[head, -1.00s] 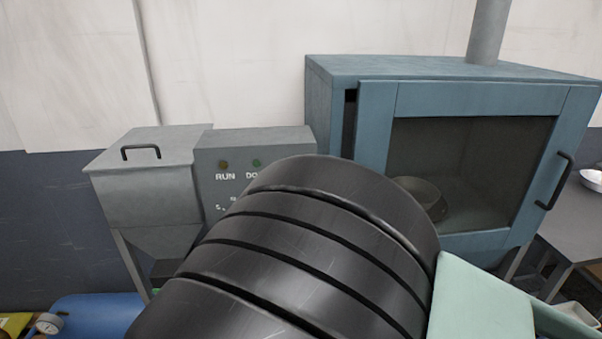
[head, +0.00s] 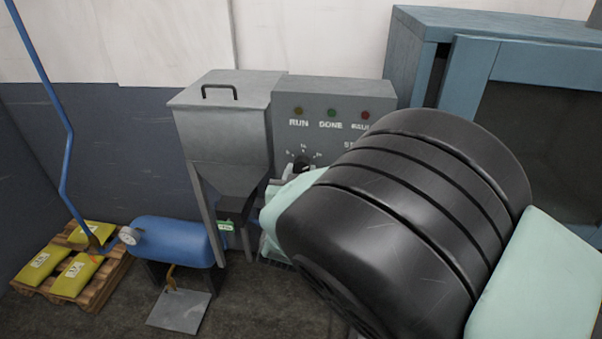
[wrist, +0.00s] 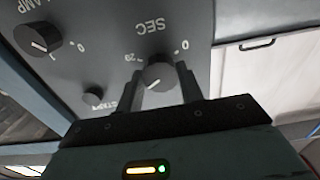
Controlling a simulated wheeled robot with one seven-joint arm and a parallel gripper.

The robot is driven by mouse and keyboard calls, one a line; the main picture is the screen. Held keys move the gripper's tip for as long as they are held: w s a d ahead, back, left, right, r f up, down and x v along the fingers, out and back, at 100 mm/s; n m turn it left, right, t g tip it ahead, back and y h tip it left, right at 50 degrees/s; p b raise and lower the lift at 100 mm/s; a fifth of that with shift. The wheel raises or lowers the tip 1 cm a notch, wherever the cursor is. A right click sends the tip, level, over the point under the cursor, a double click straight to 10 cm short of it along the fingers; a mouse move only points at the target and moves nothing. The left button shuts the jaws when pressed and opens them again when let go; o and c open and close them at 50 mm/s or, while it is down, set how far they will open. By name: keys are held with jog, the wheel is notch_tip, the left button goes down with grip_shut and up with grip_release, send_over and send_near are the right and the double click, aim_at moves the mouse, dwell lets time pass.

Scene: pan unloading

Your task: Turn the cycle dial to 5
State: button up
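The cycle dial (head: 303,161) is a dark round knob on the grey machine's panel, partly covered by my arm in the head view. In the wrist view the knob (wrist: 158,74) has a white pointer line, the label SEC, and the numbers 0 and 20 beside it. The pointer line lies toward the lower left of the knob there. My gripper (wrist: 164,80) has its two fingers on either side of this knob, open around it. I cannot tell whether the fingertips touch it. In the head view my arm hides most of the gripper.
A LAMP knob (wrist: 38,38) and a START button (wrist: 94,97) sit close beside the dial. A grey hopper (head: 226,125) stands left of the panel. A blue oven (head: 415,60) stands right. A blue tank (head: 172,241) and a pallet with yellow bags (head: 112,272) are on the floor.

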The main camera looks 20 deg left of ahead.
dwell(0.3)
jog(key=n+b, duration=0.2)
jog(key=shift+f+n, duration=0.15)
jog(key=shift+n, duration=0.25)
jog(key=n+b, duration=0.1)
jog(key=n, duration=0.1)
jog(key=shift+n, duration=0.4)
jog(key=n, duration=0.3)
jog(key=shift+n, duration=0.4)
jog(key=n, duration=0.3)
jog(key=shift+r+n, duration=0.2)
jog(key=shift+n, duration=0.1)
jog(key=n+p, duration=0.1)
jog(key=n, duration=0.4)
jog(key=shift+d, duration=0.1)
jog(key=n+p, duration=0.1)
jog(key=n, duration=0.4)
jog(key=shift+n, duration=0.3)
